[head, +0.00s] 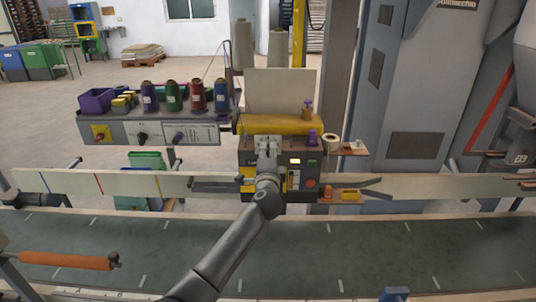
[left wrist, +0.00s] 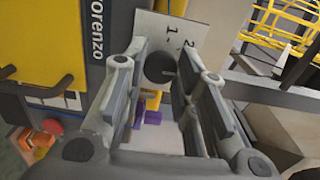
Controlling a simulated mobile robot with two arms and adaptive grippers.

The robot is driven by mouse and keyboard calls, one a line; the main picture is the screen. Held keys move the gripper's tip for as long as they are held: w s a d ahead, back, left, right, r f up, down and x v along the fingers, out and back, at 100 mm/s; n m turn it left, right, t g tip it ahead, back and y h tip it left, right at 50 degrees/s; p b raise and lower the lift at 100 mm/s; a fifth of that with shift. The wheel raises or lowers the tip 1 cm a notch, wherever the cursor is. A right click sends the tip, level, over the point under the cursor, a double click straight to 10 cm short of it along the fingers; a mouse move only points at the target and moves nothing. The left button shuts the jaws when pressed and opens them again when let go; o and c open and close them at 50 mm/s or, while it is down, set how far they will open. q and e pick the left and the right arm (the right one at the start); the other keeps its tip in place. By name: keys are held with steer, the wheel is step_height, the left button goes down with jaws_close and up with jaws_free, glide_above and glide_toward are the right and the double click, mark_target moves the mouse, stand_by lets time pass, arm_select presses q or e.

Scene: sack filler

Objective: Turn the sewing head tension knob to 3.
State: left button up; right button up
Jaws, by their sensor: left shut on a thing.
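The sewing head (head: 285,124) is a dark box with a yellow top, standing over the conveyor. My left gripper (head: 267,143) is up against its front face, the arm rising from the bottom of the head view. In the left wrist view, a round dark tension knob (left wrist: 160,67) sits between the fingers of my left gripper (left wrist: 163,75), which is shut on it. A white dial plate (left wrist: 184,28) behind it shows the marks 1 and 2; a 3 is not visible. The knob has a pale line, its exact setting hard to tell. The gripper hides the knob in the head view.
A green conveyor belt (head: 330,243) runs across the front. Left of the head is a grey panel (head: 150,131) with knobs and thread spools above it. To the right are a red button (head: 310,183) and small shelves. An orange roller (head: 66,261) lies front left.

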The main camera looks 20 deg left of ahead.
arm_select(q)
steer(key=o, duration=1.1)
steer(key=shift+c, duration=0.2)
steer(key=v, duration=1.2)
